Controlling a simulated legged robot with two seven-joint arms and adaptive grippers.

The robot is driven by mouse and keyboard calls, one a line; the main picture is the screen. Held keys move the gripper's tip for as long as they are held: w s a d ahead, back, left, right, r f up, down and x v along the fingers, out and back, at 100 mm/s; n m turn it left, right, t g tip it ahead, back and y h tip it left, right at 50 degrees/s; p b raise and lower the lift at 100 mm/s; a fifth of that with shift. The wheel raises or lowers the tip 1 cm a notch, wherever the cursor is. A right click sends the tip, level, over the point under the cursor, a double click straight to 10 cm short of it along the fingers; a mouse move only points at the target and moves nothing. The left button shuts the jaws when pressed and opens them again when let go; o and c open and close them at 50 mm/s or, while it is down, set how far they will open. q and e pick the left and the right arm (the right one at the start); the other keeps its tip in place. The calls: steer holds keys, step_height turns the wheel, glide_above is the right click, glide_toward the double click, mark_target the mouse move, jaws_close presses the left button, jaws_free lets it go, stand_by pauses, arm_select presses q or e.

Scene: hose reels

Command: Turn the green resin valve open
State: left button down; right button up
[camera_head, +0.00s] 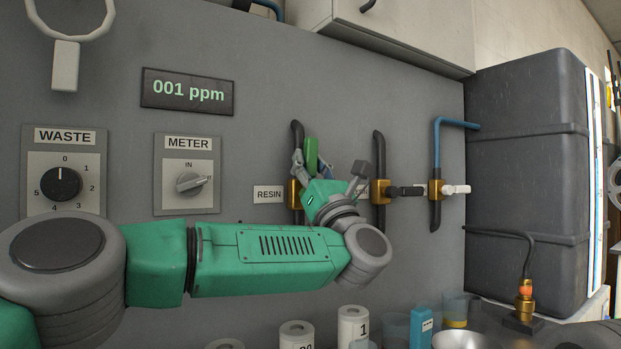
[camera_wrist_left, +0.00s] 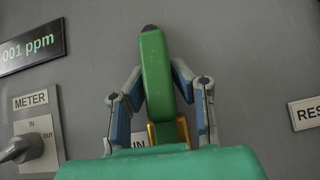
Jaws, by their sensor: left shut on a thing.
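The green resin valve handle (camera_head: 311,153) stands nearly upright, roughly in line with its dark vertical pipe (camera_head: 297,133). It is beside the RESIN label (camera_head: 268,194). My left gripper (camera_head: 313,163) is shut on the handle, one finger on each side. In the left wrist view the green handle (camera_wrist_left: 156,75) stands between the two fingers, tilted slightly left. The brass valve body (camera_wrist_left: 184,130) shows behind it, partly hidden by my gripper. My right gripper is not in view.
A valve with a black handle (camera_head: 405,191) and one with a white handle (camera_head: 456,189) are to the right, both handles horizontal. The METER dial (camera_head: 190,183), WASTE dial (camera_head: 62,184) and a display reading 001 ppm (camera_head: 188,91) are left. Cups and rolls stand below.

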arm_select(q)
steer(key=shift+s+d+r+n+y, duration=0.2)
steer(key=shift+s+n+y, duration=0.2)
steer(key=shift+n, duration=0.3)
steer(key=shift+g, duration=0.3)
steer(key=c, duration=1.4)
jaws_free()
steer(key=shift+s, duration=0.1)
steer(key=shift+o, duration=0.2)
steer(key=shift+s+d+r+y, duration=0.15)
steer(key=shift+s+r+y, duration=0.1)
steer(key=shift+s+y, duration=0.05)
steer(key=shift+w+f, duration=0.3)
steer(key=shift+f, duration=0.05)
steer(key=v, duration=1.2)
steer(key=shift+s, duration=0.15)
